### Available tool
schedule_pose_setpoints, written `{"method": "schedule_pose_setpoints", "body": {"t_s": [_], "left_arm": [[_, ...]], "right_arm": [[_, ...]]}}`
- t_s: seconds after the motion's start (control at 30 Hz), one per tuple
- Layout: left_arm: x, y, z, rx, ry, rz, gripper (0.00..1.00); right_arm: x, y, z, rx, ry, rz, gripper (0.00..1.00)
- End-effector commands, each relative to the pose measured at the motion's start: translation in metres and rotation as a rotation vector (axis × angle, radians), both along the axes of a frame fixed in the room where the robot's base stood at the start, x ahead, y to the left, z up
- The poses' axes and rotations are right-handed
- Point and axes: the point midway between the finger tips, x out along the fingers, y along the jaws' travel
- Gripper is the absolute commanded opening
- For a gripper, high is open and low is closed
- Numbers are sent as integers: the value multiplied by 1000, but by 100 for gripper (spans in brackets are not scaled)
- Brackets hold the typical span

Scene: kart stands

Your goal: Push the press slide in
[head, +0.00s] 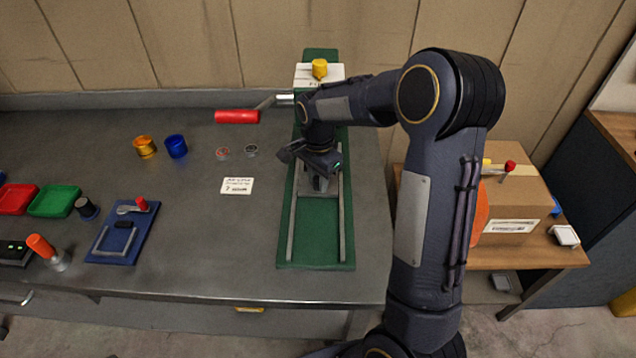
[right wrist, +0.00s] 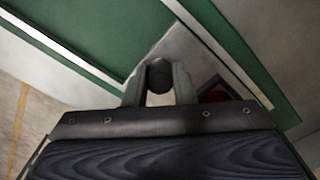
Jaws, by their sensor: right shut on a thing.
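The press is a long green base (head: 316,252) with two metal rails, lying on the grey bench. A yellow knob (head: 320,68) tops the white block at its far end, and a lever with a red handle (head: 237,117) sticks out to the left. The grey metal press slide (right wrist: 190,54) sits between the rails, partly hidden by my arm in the head view. My right gripper (head: 319,184) is over the slide. In the right wrist view its fingers are shut on the slide's dark round knob (right wrist: 159,76). My left gripper is not in view.
A white label card (head: 237,186) and two small round parts lie left of the press. A blue cup (head: 176,146), an orange cup (head: 145,147) and a blue fixture board (head: 122,233) stand further left. A cardboard box (head: 515,200) is on the right side table. The near rail area is clear.

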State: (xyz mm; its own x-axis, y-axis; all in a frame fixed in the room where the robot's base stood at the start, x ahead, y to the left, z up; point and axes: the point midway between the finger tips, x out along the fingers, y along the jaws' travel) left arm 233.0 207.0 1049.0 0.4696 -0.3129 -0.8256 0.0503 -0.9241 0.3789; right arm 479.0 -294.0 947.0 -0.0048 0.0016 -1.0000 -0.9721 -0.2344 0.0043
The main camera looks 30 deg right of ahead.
Motion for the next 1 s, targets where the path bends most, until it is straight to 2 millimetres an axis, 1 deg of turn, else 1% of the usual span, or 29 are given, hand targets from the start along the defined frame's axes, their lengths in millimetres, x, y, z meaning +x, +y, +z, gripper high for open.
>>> {"method": "schedule_pose_setpoints", "body": {"t_s": [0.03, 0.27, 0.3, 0.43, 0.47, 0.77, 0.87, 1.0], "left_arm": [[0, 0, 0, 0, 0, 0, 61], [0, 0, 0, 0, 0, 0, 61], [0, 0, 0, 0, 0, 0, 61], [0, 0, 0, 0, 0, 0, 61], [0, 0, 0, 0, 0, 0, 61], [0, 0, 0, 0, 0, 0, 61], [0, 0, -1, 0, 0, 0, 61], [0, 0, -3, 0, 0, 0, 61]], "right_arm": [[3, -2, 2, -4, -10, -1, 0], [4, -3, 3, -5, -15, -2, 0], [4, -3, 3, -5, -16, -2, 26], [4, -3, 3, -5, -15, -2, 43], [4, -2, 3, -4, -13, -2, 45], [3, -2, 4, -3, -9, -1, 45], [3, -1, 14, -4, -13, -1, 45], [4, -2, 38, -4, -15, -1, 45]]}}
